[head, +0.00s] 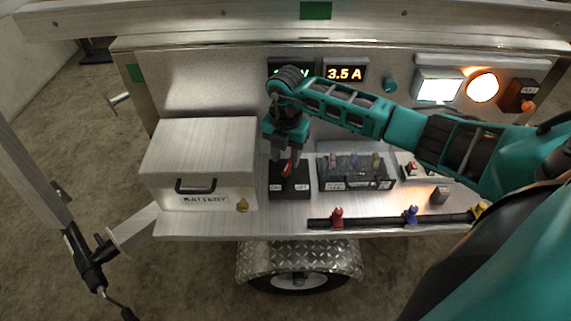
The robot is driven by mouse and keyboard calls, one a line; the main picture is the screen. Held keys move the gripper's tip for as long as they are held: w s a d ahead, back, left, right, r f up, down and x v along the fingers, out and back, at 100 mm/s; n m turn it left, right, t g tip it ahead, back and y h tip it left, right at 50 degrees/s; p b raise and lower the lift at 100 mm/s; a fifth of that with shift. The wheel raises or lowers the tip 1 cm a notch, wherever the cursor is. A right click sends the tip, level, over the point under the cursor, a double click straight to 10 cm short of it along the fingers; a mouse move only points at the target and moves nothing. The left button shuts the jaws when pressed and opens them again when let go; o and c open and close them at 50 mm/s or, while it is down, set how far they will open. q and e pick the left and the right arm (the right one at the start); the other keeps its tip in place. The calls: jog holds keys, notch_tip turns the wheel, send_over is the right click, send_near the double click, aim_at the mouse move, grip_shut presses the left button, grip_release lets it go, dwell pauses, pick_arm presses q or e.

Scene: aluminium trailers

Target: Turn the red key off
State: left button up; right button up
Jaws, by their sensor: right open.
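The red key (287,169) sits on a black switch box (290,190) with ON and OFF labels, on the trailer's metal shelf. My right gripper (285,157) points down right over the key. It is open, with its fingertips close to the key's top. I cannot tell whether the fingers touch the key. The fingers partly hide the key, so its exact angle is unclear. My left gripper is not in view.
A metal battery box (205,145) stands left of the switch box. A clear-covered fuse block (357,182) sits close on its right. A black bar (375,221) with coloured valves runs along the front edge. A display (345,73) reads 3.5 A, and a lamp (482,87) glows.

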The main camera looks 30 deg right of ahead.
aim_at(286, 169)
jog(key=shift+f, duration=2)
jog(key=shift+c, duration=0.3)
grip_shut()
